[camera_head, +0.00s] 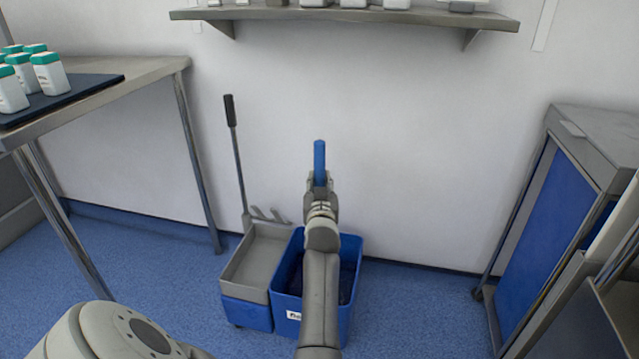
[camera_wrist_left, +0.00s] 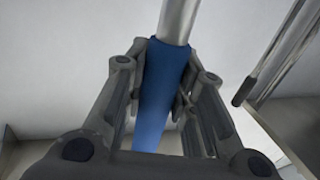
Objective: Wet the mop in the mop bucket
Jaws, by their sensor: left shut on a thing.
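My left gripper (camera_head: 320,182) is shut on the blue grip of the mop handle (camera_head: 319,156), which stands roughly upright above the mop bucket. In the left wrist view the fingers close around the blue grip (camera_wrist_left: 163,90), and a silver pole (camera_wrist_left: 179,22) continues from it. The blue mop bucket (camera_head: 284,303) stands on the floor by the wall, with a dark inside. My arm covers the middle of the bucket and the lower part of the mop, so I cannot tell where the mop head is. My right gripper is not in view.
A grey wringer tray (camera_head: 245,272) with an upright lever (camera_head: 236,150) adjoins the bucket's left side. A metal table (camera_head: 150,68) with several bottles stands left, a blue-sided cabinet (camera_head: 550,235) right. A shelf (camera_head: 340,15) is on the wall above. Floor right of the bucket is clear.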

